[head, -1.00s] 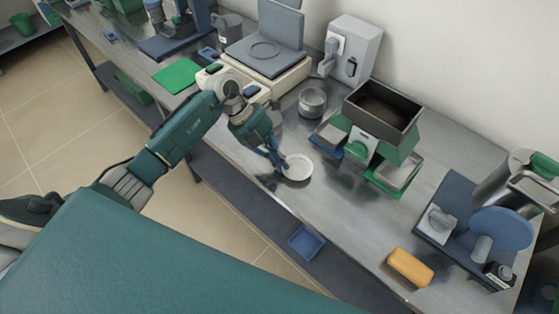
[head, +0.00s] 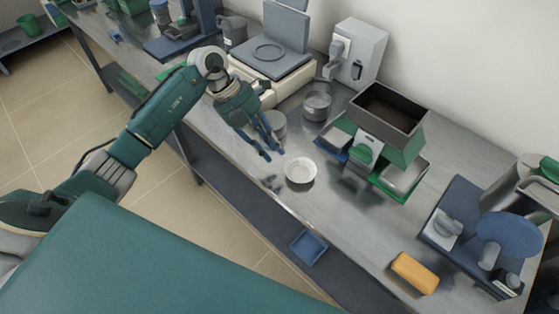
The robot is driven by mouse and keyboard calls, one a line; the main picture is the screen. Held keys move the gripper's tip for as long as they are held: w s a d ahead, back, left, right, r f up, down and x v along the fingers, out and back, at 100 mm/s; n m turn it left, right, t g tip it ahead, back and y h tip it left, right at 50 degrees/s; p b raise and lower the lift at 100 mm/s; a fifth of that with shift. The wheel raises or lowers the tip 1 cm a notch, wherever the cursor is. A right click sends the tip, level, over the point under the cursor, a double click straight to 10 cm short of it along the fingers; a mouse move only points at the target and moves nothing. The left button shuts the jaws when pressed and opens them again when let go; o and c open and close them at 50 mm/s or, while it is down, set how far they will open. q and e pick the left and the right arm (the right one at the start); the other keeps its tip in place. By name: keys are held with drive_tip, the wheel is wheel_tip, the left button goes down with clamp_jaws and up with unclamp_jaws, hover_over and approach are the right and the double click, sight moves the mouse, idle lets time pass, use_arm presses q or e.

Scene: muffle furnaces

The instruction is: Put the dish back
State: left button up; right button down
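A small white round dish (head: 300,170) sits upright on the metal bench, near its front edge. My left gripper (head: 270,152) is above the bench to the left of the dish, fingers pointing down. Its blue fingertips are spread apart with nothing between them, and a gap shows between them and the dish. A balance-like device (head: 270,70) with a grey plate and a raised grey lid stands behind my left gripper. My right gripper is not in view.
A metal pot (head: 317,105), a green machine with a hopper (head: 385,120) and a grey cup (head: 275,123) stand near the dish. An orange block (head: 414,272) and a blue-disc machine (head: 500,235) are at the right. Bare bench lies right of the dish.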

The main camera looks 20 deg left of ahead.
use_arm(q)
drive_tip(key=v, duration=0.5)
drive_tip(key=shift+d+b, duration=0.1)
drive_tip(key=shift+b, duration=0.2)
